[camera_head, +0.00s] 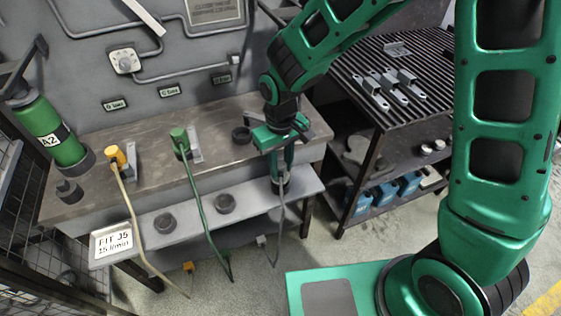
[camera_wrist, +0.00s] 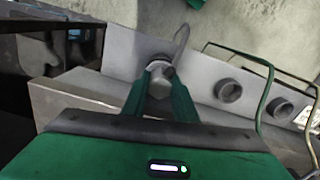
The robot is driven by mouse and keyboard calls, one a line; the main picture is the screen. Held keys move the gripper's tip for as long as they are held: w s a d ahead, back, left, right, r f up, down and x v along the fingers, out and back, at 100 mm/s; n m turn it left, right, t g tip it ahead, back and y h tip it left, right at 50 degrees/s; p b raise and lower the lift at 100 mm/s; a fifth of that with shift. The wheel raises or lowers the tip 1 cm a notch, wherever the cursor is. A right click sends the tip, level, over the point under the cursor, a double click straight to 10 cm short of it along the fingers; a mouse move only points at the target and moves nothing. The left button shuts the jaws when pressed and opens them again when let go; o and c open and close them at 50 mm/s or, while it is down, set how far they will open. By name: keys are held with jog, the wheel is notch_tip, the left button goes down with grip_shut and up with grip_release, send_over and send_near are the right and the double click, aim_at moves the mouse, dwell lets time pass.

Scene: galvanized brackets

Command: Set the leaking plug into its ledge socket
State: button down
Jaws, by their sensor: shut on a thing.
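My gripper (camera_head: 279,178) is shut on a grey plug (camera_wrist: 160,80) with a grey hose; the hose (camera_head: 280,225) hangs down past the ledge. The plug is at the right end of the front ledge (camera_head: 190,222), over a dark ring socket (camera_wrist: 160,59) that is partly hidden behind it. I cannot tell whether the plug is seated in it or just above. Two other ledge sockets, the middle one (camera_head: 224,203) and the left one (camera_head: 165,223), are empty. A yellow plug (camera_head: 116,156) and a green plug (camera_head: 180,140) stand on the bench. No leak is visible.
A sign reading FIT J5, 15 l/min (camera_head: 113,241) is at the ledge's left end. A green A2 bottle (camera_head: 50,134) stands at the bench's left. An empty dark ring (camera_head: 241,135) sits on the bench top. A ribbed cart (camera_head: 425,90) with brackets stands right.

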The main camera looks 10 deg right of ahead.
jog(key=shift+f, duration=0.9)
jog(key=c, duration=1.3)
grip_release()
jog(key=shift+c, duration=0.2)
notch_tip(320, 180, up, 11)
jog(key=shift+f, duration=0.15)
